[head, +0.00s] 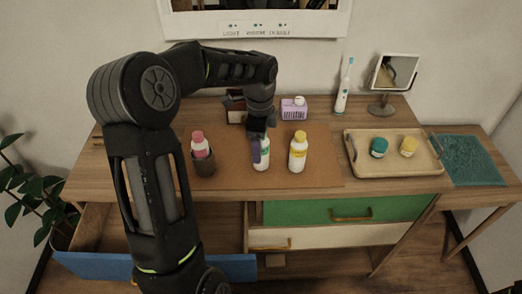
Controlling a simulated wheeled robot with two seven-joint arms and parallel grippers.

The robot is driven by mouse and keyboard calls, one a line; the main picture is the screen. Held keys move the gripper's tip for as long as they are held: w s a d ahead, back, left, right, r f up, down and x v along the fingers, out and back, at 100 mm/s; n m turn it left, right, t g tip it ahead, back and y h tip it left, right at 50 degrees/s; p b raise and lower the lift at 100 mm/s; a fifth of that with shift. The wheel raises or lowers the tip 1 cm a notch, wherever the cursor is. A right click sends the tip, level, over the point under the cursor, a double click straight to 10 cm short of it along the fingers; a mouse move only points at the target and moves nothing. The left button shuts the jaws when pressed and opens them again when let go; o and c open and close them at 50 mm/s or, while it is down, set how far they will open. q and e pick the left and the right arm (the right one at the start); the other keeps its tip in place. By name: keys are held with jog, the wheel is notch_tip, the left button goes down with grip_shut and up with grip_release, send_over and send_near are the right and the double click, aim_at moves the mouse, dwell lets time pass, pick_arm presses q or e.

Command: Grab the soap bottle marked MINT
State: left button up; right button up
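A white bottle with a green label (264,156) stands upright on the brown mat, in the middle of the desk. The lettering is too small to read as MINT. My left gripper (260,139) points down right at this bottle, hiding its top, with a bluish finger along its left side. Whether the fingers touch or grip it, I cannot tell. A white bottle with a yellow cap and yellow label (298,155) stands just to the right. My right gripper is not in view.
A wooden tray (390,172) holds a teal jar (379,147) and a yellow jar (408,146). Behind stand a purple soap holder (293,110), a toothbrush (343,88) and a mirror (394,74). A teal towel (470,160) lies at right. A blue-fronted drawer (230,267) is open below.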

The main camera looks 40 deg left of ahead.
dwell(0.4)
pick_arm(q)
grip_shut()
dwell(0.6)
